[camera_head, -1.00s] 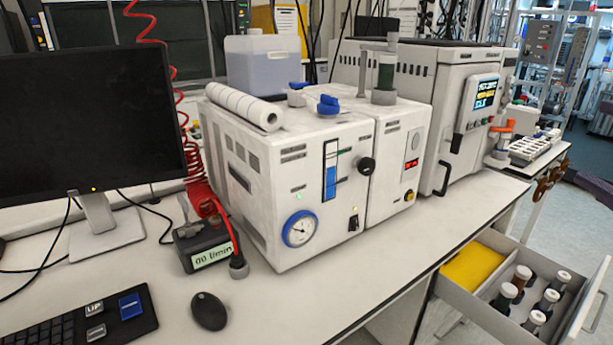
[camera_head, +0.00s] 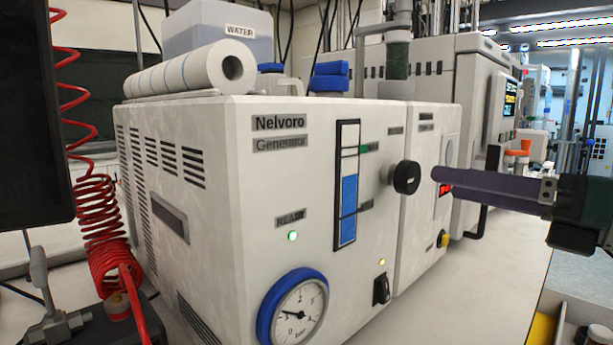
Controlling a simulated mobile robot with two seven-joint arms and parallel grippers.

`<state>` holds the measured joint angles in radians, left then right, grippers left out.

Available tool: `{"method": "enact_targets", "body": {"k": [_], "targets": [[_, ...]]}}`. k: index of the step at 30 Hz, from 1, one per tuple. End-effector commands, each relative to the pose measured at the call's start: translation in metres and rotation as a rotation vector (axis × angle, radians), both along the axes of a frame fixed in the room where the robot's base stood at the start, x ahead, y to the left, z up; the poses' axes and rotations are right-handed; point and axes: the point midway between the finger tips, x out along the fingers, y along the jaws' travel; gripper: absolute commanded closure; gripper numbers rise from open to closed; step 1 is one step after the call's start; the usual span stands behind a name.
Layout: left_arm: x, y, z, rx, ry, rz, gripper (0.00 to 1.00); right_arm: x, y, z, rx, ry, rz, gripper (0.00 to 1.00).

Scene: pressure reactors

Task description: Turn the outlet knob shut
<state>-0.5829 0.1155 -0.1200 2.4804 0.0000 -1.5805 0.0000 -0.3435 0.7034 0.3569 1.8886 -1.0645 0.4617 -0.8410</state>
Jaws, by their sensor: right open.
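The black round knob (camera_head: 407,177), likely the outlet knob, sticks out from the front of the white Nelvoro generator (camera_head: 255,205), right of the blue level gauge. The small labels near it are too small to read. My right gripper (camera_head: 437,174) reaches in from the right, its purple fingers pointing left at the knob. A small gap shows between fingertips and knob. The fingers are seen side-on and overlap, so the opening between them is hidden; the gripper is open and empty. My left gripper is out of view.
A pressure dial (camera_head: 296,312) with a blue rim and a black switch (camera_head: 381,290) sit lower on the front. A paper roll (camera_head: 205,70) and water tank (camera_head: 218,32) are on top. A red coiled hose (camera_head: 105,235) hangs at left.

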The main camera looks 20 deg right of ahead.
Motion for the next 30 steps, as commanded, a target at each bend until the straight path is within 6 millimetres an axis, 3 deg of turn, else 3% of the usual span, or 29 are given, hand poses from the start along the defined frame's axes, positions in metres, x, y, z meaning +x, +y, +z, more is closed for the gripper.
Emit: {"method": "enact_targets", "body": {"k": [6, 12, 24, 30], "targets": [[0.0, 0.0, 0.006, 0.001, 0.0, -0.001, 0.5, 0.035, 0.014, 0.003, 0.002, -0.004, -0.001, 0.16], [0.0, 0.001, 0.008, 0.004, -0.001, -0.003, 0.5, 0.054, 0.022, 0.001, 0.002, -0.001, -0.002, 0.16], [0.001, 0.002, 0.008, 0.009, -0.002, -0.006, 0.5, 0.06, 0.025, 0.0, 0.002, 0.0, -0.001, 0.16], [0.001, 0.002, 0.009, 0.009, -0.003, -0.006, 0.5, 0.06, 0.025, 0.0, 0.002, 0.0, -0.001, 0.38]]}}
